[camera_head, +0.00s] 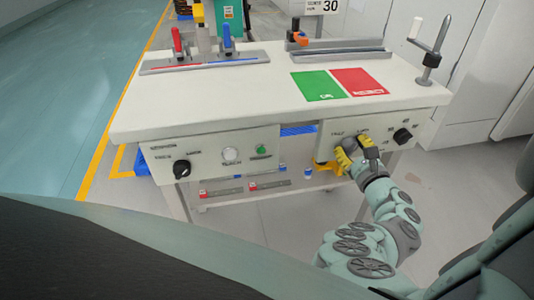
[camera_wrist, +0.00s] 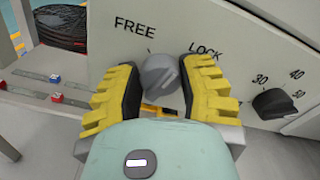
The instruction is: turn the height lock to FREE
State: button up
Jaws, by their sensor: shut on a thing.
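The height lock is a grey round knob (camera_wrist: 160,76) on the white front panel, below the printed words FREE and LOCK in the wrist view. FREE is to its upper left and LOCK to its upper right. My gripper (camera_wrist: 162,88) has a yellow-and-black finger on each side of the knob and is shut on it. In the head view my gripper (camera_head: 354,152) is at the table's right front panel, where the fingers hide much of the knob. Its pointer direction is hard to tell; a short dark mark shows at its upper left edge.
A black dial (camera_wrist: 274,103) with numbers sits right of the lock; it also shows in the head view (camera_head: 402,136). The left panel has a black knob (camera_head: 181,169), a white button (camera_head: 230,155) and a green button (camera_head: 261,149). The white tabletop (camera_head: 220,100) overhangs the panels.

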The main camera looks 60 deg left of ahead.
jog(key=n+b, duration=0.1)
jog(key=n, duration=0.1)
jog(key=n+b, duration=0.1)
jog(key=n, duration=0.1)
jog(key=n+b, duration=0.1)
jog(key=shift+s+a+f+n, duration=0.15)
jog(key=shift+f+n, duration=0.1)
jog(key=shift+n, duration=0.15)
jog(key=n+b, duration=0.2)
jog(key=n, duration=0.1)
jog(key=shift+n+b, duration=0.8)
jog(key=shift+n, duration=1)
jog(key=o, duration=1.2)
jog(key=shift+r, duration=0.1)
